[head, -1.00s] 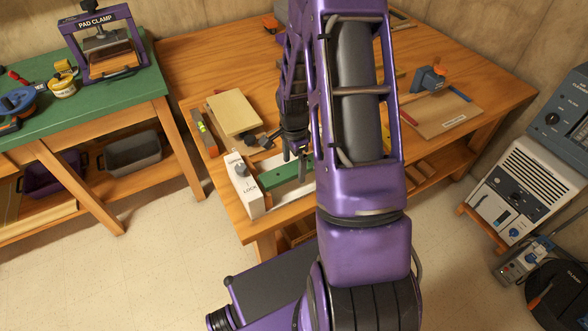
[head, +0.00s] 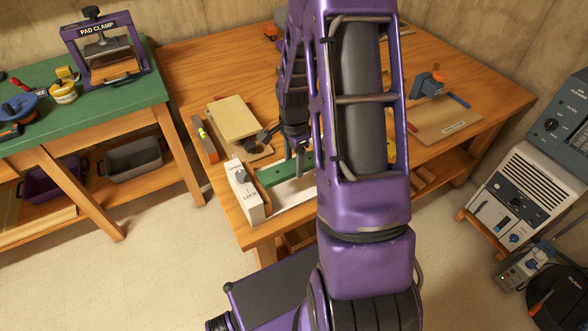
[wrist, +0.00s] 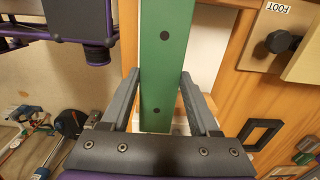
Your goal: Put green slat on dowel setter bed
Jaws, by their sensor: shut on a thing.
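The green slat (head: 280,172) is long and flat, with dark round holes along it in the wrist view (wrist: 165,70). My gripper (wrist: 160,78) is shut on the slat, one finger along each long edge. In the head view my gripper (head: 300,168) points down at the slat, partly hidden by my arm. The dowel setter is at the table's near edge, with a white block (head: 244,190) marked LOCK at its left end. Its pale bed (head: 290,193) shows in front of the slat. I cannot tell whether the slat touches the bed. My arm hides the slat's right end.
A tan board (head: 233,118) and an orange level (head: 204,138) lie behind and left of the setter. A brown panel (head: 440,120) lies at the right. A green bench (head: 110,105) with a pad clamp (head: 97,30) stands at the left.

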